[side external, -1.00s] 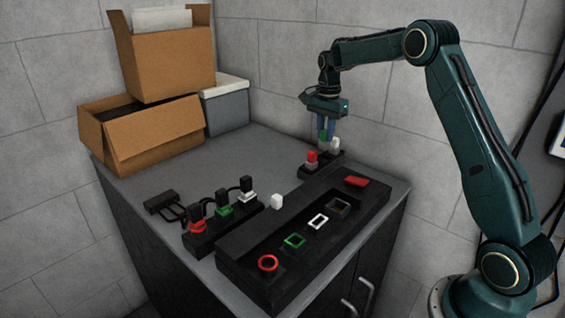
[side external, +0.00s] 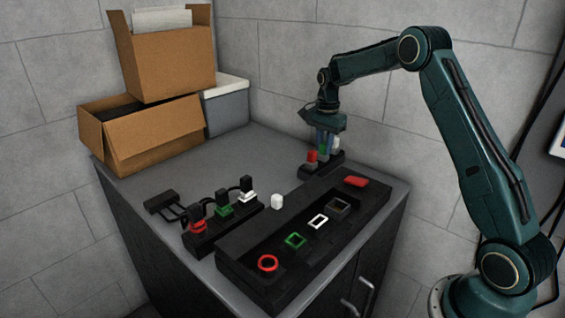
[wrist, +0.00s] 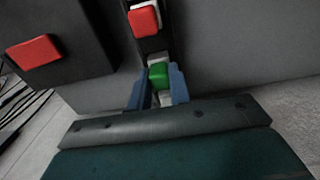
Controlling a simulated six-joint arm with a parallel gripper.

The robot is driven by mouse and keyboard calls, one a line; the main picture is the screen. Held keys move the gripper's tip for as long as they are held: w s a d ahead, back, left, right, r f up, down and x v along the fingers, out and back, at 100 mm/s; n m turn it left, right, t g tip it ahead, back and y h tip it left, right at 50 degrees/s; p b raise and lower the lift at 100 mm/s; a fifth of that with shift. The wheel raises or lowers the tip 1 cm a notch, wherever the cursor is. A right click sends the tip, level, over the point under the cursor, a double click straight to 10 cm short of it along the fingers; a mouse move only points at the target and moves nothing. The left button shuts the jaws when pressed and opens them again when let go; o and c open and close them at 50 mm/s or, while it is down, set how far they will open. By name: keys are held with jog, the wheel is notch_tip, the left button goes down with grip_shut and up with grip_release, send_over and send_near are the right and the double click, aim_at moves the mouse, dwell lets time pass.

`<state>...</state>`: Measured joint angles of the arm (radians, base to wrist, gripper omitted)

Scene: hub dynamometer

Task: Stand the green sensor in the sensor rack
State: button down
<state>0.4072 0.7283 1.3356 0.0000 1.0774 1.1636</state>
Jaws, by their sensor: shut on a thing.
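The green sensor (wrist: 159,75) is between the two blue fingers of my gripper (wrist: 158,87), which is shut on it. In the side view the green sensor (side external: 323,155) is at the dark sensor rack (side external: 321,168), between the red sensor (side external: 311,157) and the white one (side external: 336,144). It looks upright and low at the rack. Its foot is hidden, so I cannot tell whether it is fully seated. The red sensor also shows in the wrist view (wrist: 144,19). My gripper (side external: 327,143) points down over the rack.
A long black panel (side external: 235,243) with red, green, white and dark frames and a red button (side external: 355,182) lies in front of the rack. Cardboard boxes (side external: 155,130) stand at the back.

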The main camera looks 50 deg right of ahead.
aim_at(324, 144)
jog(key=c, duration=1.3)
grip_release()
notch_tip(324, 144, up, 12)
jog(key=shift+r, duration=0.1)
